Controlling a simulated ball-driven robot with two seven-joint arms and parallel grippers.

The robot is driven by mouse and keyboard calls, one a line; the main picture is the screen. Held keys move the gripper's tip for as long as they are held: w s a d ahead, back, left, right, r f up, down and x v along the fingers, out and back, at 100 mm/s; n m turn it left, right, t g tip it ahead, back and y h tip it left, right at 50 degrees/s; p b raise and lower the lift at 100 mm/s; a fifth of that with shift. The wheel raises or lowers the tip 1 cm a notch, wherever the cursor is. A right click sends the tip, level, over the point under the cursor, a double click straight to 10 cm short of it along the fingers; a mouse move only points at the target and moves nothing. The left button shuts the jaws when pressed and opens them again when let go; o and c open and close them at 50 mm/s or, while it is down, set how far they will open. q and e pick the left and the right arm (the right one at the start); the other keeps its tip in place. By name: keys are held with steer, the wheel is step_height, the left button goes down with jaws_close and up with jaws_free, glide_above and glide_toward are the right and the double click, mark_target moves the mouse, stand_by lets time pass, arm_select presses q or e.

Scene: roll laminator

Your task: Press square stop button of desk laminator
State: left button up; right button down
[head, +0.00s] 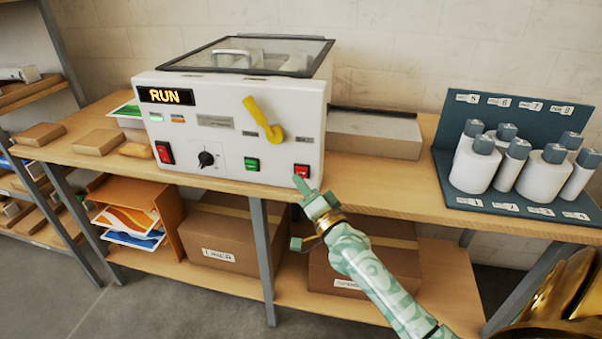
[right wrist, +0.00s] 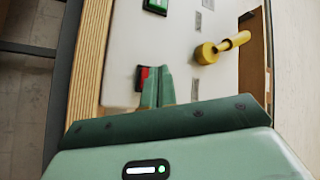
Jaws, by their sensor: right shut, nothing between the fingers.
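The white desk laminator (head: 225,115) stands on the wooden bench, its display (head: 165,96) reading RUN. The red square stop button (head: 302,170) is at the lower right of its front panel; in the right wrist view the red button (right wrist: 144,76) is partly hidden by my fingers. My right gripper (head: 301,184) is shut and empty, its fingertips right at the button's lower edge. It also shows in the right wrist view (right wrist: 157,75). I cannot tell whether the tips touch the button. My left gripper is not in view.
A green button (head: 252,164), a black knob (head: 206,158), a red rocker switch (head: 164,152) and a yellow lever (head: 263,120) share the panel. A blue rack with white bottles (head: 542,178) stands to the right. Cardboard boxes (head: 223,235) sit on the lower shelf.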

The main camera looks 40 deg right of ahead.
stand_by(0.3)
steer(key=shift+w+d, duration=0.25)
steer(key=shift+d, duration=0.05)
steer(key=shift+w+d, duration=0.3)
steer(key=shift+d, duration=0.05)
stand_by(0.7)
stand_by(0.3)
steer(key=shift+s+a+p, duration=0.6)
steer(key=shift+a+p, duration=0.05)
